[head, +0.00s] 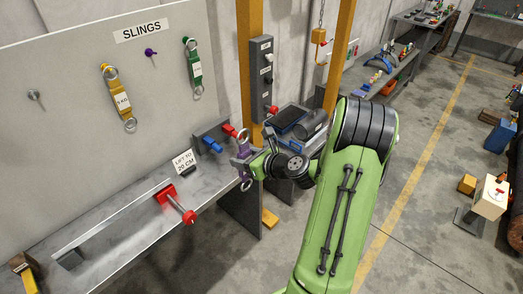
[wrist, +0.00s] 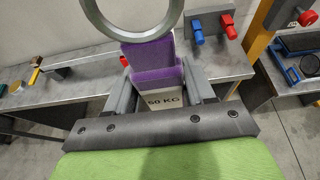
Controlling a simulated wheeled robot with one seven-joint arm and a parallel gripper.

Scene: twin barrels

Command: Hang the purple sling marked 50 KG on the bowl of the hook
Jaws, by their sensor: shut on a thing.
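The purple sling (head: 243,149) is in my gripper (head: 250,162), in front of the bench on the left side of the head view. A metal ring (head: 246,184) hangs at its lower end. In the wrist view the purple webbing (wrist: 155,58) stands between the two fingers (wrist: 165,93), with a white 50 KG label low between them. A large grey ring (wrist: 176,22) shows at the top, partly cut off.
A SLINGS board (head: 70,75) carries a yellow sling (head: 116,98), a green sling (head: 193,68) and bare pegs. Below it is a grey bench (head: 135,215) with red and blue fittings and a LIFT TO 20 CM sign (head: 184,161). A yellow post (head: 250,40) and a dark control box (head: 262,78) stand beyond.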

